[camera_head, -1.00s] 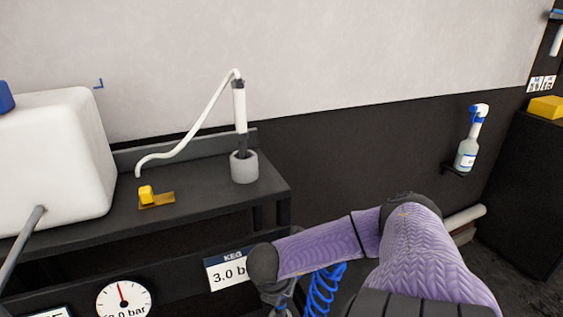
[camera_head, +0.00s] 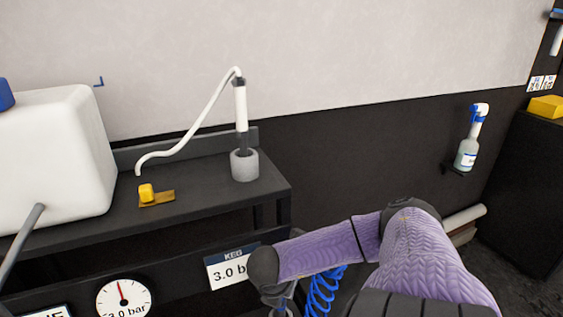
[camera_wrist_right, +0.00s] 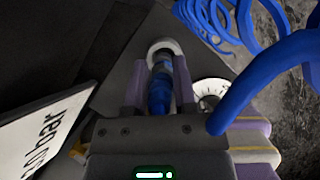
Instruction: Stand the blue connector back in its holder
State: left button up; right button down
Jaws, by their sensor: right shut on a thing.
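The blue connector (camera_wrist_right: 160,92) is between the two fingers of my right gripper (camera_wrist_right: 158,80) in the right wrist view, and the gripper is shut on it. A pale, rounded ring-like part (camera_wrist_right: 164,47), which may be the holder, shows just beyond the connector's far end. I cannot tell whether the connector is inside it or only in line with it. In the head view my right forearm reaches down to the bench front, and the gripper's fingers and the connector are out of frame. My left gripper is in neither view.
A blue coiled hose (camera_head: 322,290) hangs beside my right wrist; its thick loops (camera_wrist_right: 262,80) cross the right of the wrist view. A KEG pressure sign (camera_head: 230,268) and a dial gauge (camera_head: 123,299) are on the bench front. A grey cup (camera_head: 245,166) stands on the bench top.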

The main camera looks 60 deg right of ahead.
pick_arm(q)
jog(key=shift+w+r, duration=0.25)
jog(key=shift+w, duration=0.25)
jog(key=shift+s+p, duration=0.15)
jog(key=shift+p, duration=0.2)
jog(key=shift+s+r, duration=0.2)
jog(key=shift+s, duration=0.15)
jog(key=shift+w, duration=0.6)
